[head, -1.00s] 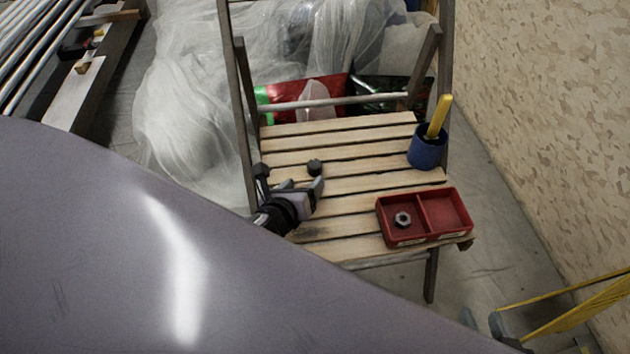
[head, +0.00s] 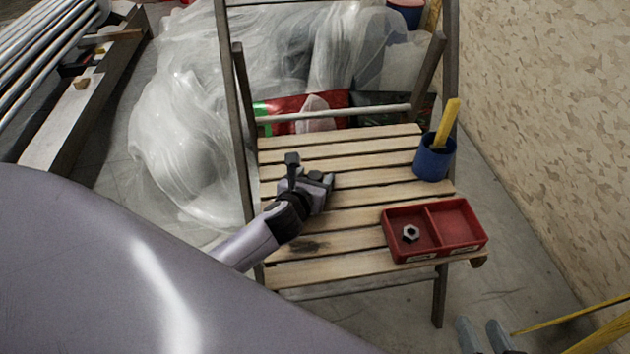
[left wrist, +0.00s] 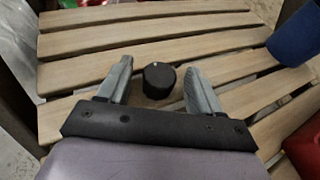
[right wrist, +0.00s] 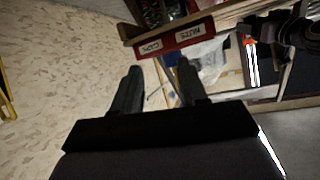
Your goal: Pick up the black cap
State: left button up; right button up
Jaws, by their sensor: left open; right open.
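The black cap (left wrist: 158,82) is a short dark cylinder on the wooden slats of the folding chair's seat (head: 375,190). In the left wrist view it stands between the two fingers of my open left gripper (left wrist: 158,84), with a gap on each side. In the head view my left gripper (head: 318,181) is low over the seat and largely hides the cap. My right gripper (head: 484,334) is open and empty at the lower right, off the chair; it also shows in the right wrist view (right wrist: 156,78).
A red two-part tray (head: 433,247) with a metal nut (head: 411,233) sits at the seat's front right. A blue cup (head: 432,163) with a yellow handle stands behind it. Chair frame posts rise at both sides. A patterned wall (head: 560,110) is at right.

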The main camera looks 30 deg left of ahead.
aim_at(313, 178)
pick_arm(q)
jog(key=c, duration=1.1)
jog(key=shift+r, duration=0.1)
pick_arm(e)
jog(key=shift+r, duration=0.1)
pick_arm(q)
jog(key=shift+r+p, duration=0.45)
jog(key=shift+r, duration=0.15)
notch_tip(313, 178, up, 19)
jog(key=p, duration=0.9)
jog(key=shift+f, duration=0.15)
pick_arm(e)
jog(key=s+d+m+g+h, duration=0.1)
jog(key=s+d+h, duration=0.1)
jog(key=d, duration=0.4)
jog(key=shift+s+f+h, duration=0.3)
jog(key=shift+s+f, duration=0.05)
jog(key=shift+s, duration=0.2)
